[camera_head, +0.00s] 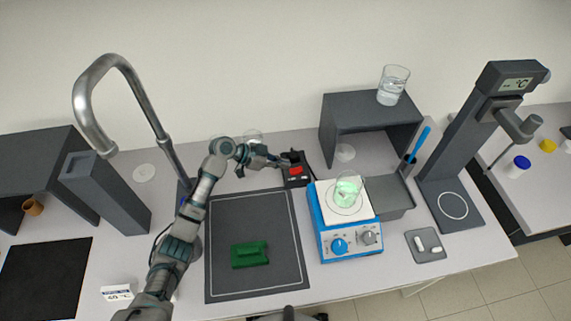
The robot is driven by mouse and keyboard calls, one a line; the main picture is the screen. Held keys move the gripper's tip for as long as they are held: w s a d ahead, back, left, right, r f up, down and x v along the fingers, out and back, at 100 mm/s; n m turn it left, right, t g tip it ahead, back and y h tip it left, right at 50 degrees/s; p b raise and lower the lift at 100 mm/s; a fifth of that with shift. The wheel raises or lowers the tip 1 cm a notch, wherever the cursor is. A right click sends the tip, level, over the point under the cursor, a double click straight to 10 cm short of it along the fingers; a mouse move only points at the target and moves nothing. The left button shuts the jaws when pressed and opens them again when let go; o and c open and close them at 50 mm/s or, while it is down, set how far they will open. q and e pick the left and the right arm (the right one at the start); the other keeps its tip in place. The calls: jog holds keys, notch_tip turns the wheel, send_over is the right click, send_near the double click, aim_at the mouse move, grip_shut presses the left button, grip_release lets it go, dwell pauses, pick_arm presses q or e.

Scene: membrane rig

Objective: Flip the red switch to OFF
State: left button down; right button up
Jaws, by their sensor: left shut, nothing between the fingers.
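The red switch (296,171) sits on a small black box (296,183) at the back of the bench, left of the blue hotplate. My left gripper (285,163) is shut and empty at the box's upper left edge, close to the switch. I cannot tell whether its fingertips touch the switch or the box. Which way the switch is tipped is too small to tell. My right gripper does not show clearly; only a dark part of my body shows at the bottom edge.
A blue hotplate (327,238) carries a beaker with green liquid (347,194). A dark mat (225,285) holds a green block (249,254). A grey shelf (350,108) with a glass of water (392,88) stands behind. A tall metal tap (82,110) rises at left.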

pick_arm(q)
jog(key=w+v, duration=0.1)
jog(key=v, duration=0.5)
jog(key=shift+s+a, duration=0.15)
jog(key=shift+s, duration=0.3)
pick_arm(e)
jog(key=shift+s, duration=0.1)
pick_arm(q)
notch_tip(320, 180, up, 13)
jog(key=p, duration=0.9)
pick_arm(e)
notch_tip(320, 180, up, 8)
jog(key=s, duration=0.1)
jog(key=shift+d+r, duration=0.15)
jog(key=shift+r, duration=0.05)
pick_arm(q)
jog(key=shift+s+f, duration=0.1)
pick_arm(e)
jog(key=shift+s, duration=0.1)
